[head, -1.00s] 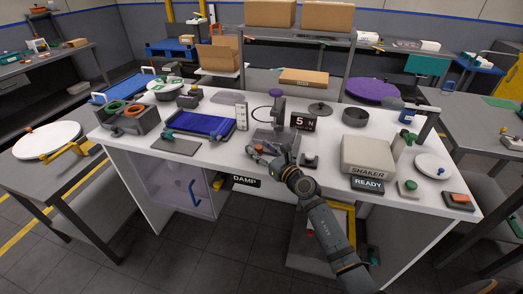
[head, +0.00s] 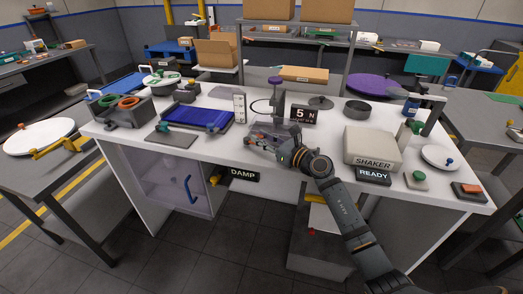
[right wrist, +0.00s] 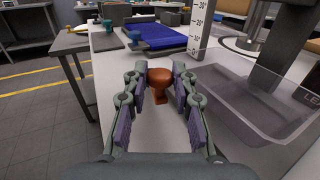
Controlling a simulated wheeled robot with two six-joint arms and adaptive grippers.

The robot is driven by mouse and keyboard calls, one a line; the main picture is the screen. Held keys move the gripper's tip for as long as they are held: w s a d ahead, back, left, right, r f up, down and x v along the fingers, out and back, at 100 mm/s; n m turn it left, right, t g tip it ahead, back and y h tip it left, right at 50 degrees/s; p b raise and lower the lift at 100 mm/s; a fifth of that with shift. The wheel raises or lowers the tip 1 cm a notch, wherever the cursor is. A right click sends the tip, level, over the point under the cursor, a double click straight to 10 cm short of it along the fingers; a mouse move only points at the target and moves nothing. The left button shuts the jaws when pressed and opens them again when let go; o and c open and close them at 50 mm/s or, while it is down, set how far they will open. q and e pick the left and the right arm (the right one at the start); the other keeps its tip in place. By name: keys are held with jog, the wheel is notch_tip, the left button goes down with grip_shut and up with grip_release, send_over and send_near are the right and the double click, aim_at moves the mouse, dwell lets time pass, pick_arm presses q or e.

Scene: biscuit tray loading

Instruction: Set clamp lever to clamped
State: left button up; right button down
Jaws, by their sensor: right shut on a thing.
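My right gripper (right wrist: 160,92) is shut on an orange-red knob (right wrist: 160,78) on a short stem, with one finger on each side of it in the right wrist view. The knob stands at the front of the bench, left of a clear tray (right wrist: 235,85). I cannot tell from the views whether it belongs to the clamp lever, and no clamp position can be read. In the head view my right gripper (head: 270,140) reaches left at the foot of the test stand, whose purple knob (head: 275,80) shows above. My left gripper is not in view.
The display (head: 304,115) reads 5 N. A blue tray (head: 204,118) and a grey plate (head: 171,138) with a teal part lie to the left. The shaker (head: 372,146) stands to the right of my arm. White bench surface is free left of the gripper.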

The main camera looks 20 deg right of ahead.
jog(key=shift+f+y, duration=0.2)
jog(key=shift+y, duration=0.1)
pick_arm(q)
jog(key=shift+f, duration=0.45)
pick_arm(e)
jog(key=shift+r, duration=0.15)
jog(key=c, duration=1.1)
grip_release()
jog(key=shift+o, duration=0.2)
jog(key=v, duration=0.7)
jog(key=shift+s+d+r, duration=0.1)
jog(key=shift+d, duration=0.05)
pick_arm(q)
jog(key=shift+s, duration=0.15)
pick_arm(e)
jog(key=shift+s, duration=0.1)
